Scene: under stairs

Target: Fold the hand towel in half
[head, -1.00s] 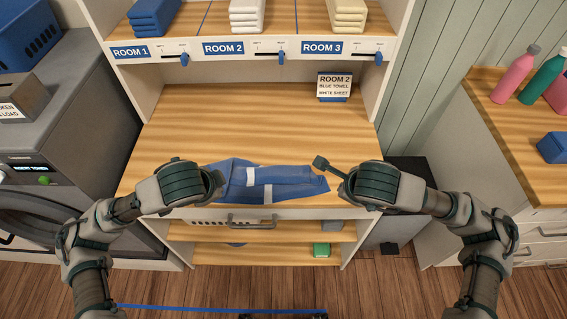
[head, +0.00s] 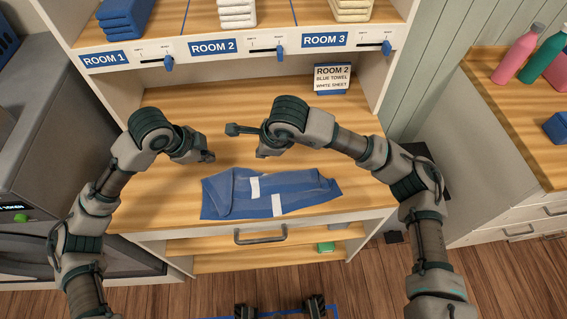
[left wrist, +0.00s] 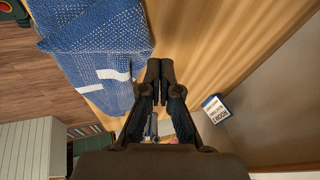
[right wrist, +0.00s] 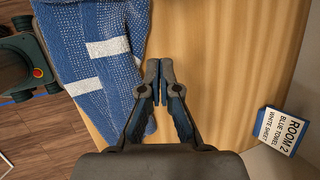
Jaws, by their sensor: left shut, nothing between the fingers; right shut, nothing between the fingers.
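The blue hand towel (head: 290,192) with white stripes lies folded over, somewhat unevenly, near the front edge of the wooden counter. It also shows in the left wrist view (left wrist: 95,45) and in the right wrist view (right wrist: 110,50). My left gripper (head: 210,157) is shut and empty, behind the towel's left part and apart from it. Its closed fingers show in the left wrist view (left wrist: 159,75). My right gripper (head: 262,152) is shut and empty, behind the towel's middle. Its closed fingertips show in the right wrist view (right wrist: 159,72).
A card reading Room 2, blue towel, white sheet (head: 332,78) stands at the counter's back right. The shelf above holds blue (head: 125,17), white (head: 237,13) and cream (head: 350,10) stacks. The counter (head: 240,100) is clear behind the arms.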

